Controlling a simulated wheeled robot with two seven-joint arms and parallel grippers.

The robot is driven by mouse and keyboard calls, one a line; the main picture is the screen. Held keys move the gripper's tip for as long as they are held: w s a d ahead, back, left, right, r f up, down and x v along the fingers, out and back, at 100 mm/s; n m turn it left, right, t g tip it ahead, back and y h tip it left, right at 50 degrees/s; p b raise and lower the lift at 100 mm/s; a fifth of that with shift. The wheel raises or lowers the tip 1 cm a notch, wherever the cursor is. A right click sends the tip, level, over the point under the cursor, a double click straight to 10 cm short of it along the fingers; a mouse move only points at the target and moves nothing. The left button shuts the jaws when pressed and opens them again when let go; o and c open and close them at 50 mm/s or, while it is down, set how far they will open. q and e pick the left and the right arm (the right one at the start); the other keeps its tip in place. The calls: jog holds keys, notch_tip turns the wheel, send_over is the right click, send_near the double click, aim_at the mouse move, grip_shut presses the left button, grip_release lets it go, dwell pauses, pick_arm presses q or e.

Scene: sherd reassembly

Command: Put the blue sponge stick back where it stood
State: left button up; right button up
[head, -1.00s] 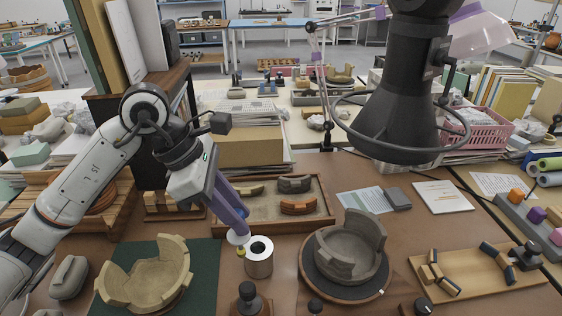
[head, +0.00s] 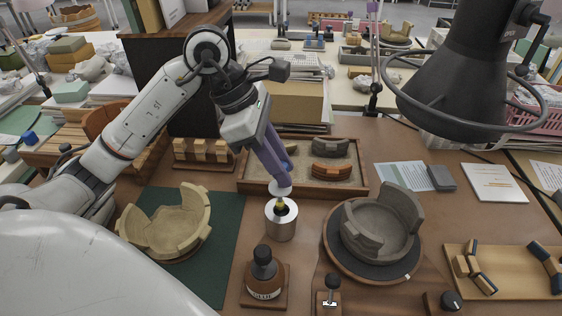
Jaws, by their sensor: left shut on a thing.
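My left gripper (head: 280,190) points down and is shut on a slim stick (head: 281,204). Only a short yellowish and dark part of the stick shows below the pale fingertips. No blue sponge can be made out on it; the rest is hidden by the gripper or the cup. A round metal cup (head: 281,226) stands upright on the brown table right under the gripper. The stick's visible part is at the cup's mouth; I cannot tell how deep it reaches. My right gripper is not in view.
A pale bowl of sherds (head: 180,243) sits on a green mat (head: 212,277) at left. A grey bowl (head: 378,241) sits on a turntable at right. A glue bottle (head: 263,272) stands in front of the cup. A sherd tray (head: 262,178) lies behind it. A dark lamp hangs upper right.

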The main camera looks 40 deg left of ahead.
aim_at(278, 185)
pick_arm(q)
jog(key=shift+f+b, duration=0.75)
jog(key=shift+f, duration=0.2)
jog(key=shift+f+b, duration=0.45)
jog(key=shift+f, duration=0.05)
jog(key=shift+f+b, duration=1.65)
jog(key=shift+f, duration=0.05)
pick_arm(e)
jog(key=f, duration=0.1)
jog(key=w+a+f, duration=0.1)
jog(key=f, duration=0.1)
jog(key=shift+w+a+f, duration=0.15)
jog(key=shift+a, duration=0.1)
pick_arm(q)
jog(key=shift+f+b, duration=0.25)
jog(key=shift+b, duration=0.05)
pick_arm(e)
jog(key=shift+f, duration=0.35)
pick_arm(q)
jog(key=o, duration=1)
